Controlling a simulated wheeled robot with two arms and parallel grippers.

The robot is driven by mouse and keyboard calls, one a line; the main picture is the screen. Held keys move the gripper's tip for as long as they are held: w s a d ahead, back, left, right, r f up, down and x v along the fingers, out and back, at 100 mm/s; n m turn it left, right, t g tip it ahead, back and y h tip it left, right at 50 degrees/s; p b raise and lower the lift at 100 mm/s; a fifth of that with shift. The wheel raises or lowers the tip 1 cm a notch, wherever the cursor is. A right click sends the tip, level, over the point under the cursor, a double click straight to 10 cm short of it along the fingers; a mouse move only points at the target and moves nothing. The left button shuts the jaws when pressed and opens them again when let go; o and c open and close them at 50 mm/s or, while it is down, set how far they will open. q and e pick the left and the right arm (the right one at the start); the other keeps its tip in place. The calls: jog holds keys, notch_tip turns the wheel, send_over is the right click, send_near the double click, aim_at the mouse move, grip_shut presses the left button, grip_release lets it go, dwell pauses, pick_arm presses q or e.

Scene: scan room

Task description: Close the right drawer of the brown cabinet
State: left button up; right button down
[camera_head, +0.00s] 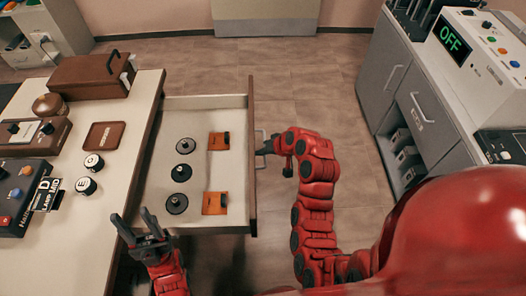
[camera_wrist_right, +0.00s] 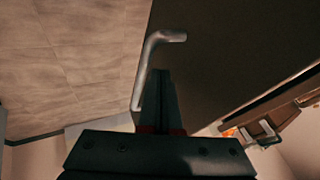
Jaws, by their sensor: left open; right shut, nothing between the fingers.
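The right drawer (camera_head: 217,103) stands pulled out from the cabinet (camera_head: 78,240), whose top is pale and whose side edge is brown. The drawer's brown front (camera_head: 252,195) faces right, with a metal handle (camera_head: 260,135) on it. The handle also shows in the right wrist view (camera_wrist_right: 150,70). My right gripper (camera_head: 267,147) is shut and empty, close to the drawer front beside the handle; I cannot tell whether it touches. Its shut fingers fill the middle of the right wrist view (camera_wrist_right: 160,98). My left gripper (camera_head: 134,222) is open and empty near the cabinet edge and the drawer's near corner.
Inside the drawer lie several dark round knobs (camera_head: 182,173) and two orange pieces (camera_head: 219,141). The cabinet top carries a brown case (camera_head: 90,78), a small brown tray (camera_head: 103,135) and control boxes. A grey cabinet (camera_head: 385,65) stands at right, with open floor between.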

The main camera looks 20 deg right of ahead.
jog(key=w+a, duration=0.3)
jog(key=a, duration=0.8)
jog(key=w+a+b, duration=0.1)
jog(key=w+a, duration=0.2)
jog(key=a, duration=0.8)
jog(key=w+a+b, duration=0.1)
jog(key=w+a, duration=0.2)
jog(key=a, duration=0.8)
jog(key=shift+w+a+f, duration=0.1)
jog(key=shift+w+a, duration=0.15)
jog(key=shift+w+a+r+b, duration=0.2)
jog(key=shift+a+b, duration=0.1)
jog(key=shift+a, duration=0.4)
jog(key=shift+a+r, duration=0.1)
